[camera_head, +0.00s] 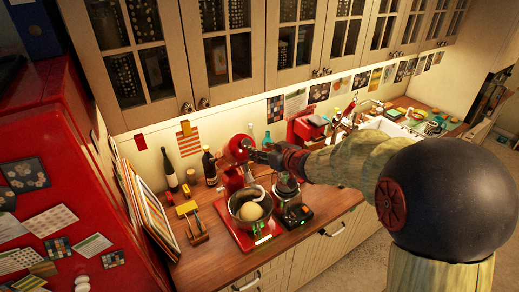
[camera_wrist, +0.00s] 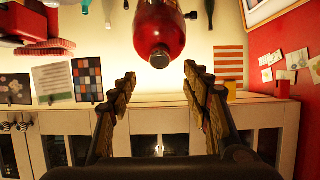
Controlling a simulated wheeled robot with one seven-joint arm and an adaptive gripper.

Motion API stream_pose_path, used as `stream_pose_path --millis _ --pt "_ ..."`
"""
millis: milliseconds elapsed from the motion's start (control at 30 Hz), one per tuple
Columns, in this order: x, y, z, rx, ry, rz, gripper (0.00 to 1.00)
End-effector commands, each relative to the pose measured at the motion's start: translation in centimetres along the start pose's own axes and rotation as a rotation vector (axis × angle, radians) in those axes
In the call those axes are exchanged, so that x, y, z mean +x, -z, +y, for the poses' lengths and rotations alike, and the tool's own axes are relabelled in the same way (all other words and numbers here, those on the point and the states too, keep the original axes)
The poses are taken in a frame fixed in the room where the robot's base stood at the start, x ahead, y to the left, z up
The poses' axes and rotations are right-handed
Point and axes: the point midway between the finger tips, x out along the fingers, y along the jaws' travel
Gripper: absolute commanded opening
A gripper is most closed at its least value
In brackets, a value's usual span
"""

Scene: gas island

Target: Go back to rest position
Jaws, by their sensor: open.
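My gripper (camera_head: 258,152) is at the end of my arm, beside the head of a red stand mixer (camera_head: 239,150). In the wrist view, which is upside down, my gripper (camera_wrist: 160,78) has its two fingers spread wide with nothing between them. The rounded red mixer head (camera_wrist: 160,30) shows just beyond the fingertips; I cannot tell if they touch it. The mixer's metal bowl (camera_head: 252,208) holds a pale round mass, probably dough.
Upper cabinets (camera_head: 235,48) run along the wall above the wooden counter (camera_head: 205,262). Bottles (camera_head: 209,166), a dark scale-like appliance (camera_head: 294,216) and red items (camera_head: 308,127) crowd around the mixer. A red fridge (camera_head: 62,165) stands at left. Bare counter lies at front left.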

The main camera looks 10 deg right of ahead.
Motion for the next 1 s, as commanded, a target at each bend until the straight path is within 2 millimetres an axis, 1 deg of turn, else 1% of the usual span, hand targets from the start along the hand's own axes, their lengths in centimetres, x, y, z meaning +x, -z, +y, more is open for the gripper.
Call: stream_pose_path --millis 367,467,567,600,667,733,767,800,867,900,967,1000 --pt "0.0 -0.1 0.1 -0.016 -0.002 -0.003 0.48" --pt "0.0 -1.5 1.4 -0.064 -0.052 -0.056 0.48" --pt "-0.8 -5.0 3.9 -0.080 -0.148 -0.168 0.48" --pt "-1.5 -6.7 4.9 -0.079 -0.190 -0.225 0.48" --pt "-3.2 -8.8 6.1 -0.073 -0.252 -0.307 0.48" --pt "-5.4 -10.9 7.0 -0.062 -0.314 -0.394 0.48" --pt "-6.4 -11.9 7.2 -0.055 -0.337 -0.430 0.48" --pt "-7.8 -13.3 7.3 -0.045 -0.363 -0.478 0.48" --pt "-10.0 -15.5 7.0 -0.025 -0.396 -0.548 0.48" --pt "-11.5 -17.0 6.5 -0.008 -0.412 -0.595 0.48" --pt "-13.7 -19.3 5.5 0.020 -0.426 -0.659 0.48" --pt "-15.0 -20.6 4.6 0.038 -0.430 -0.696 0.48"
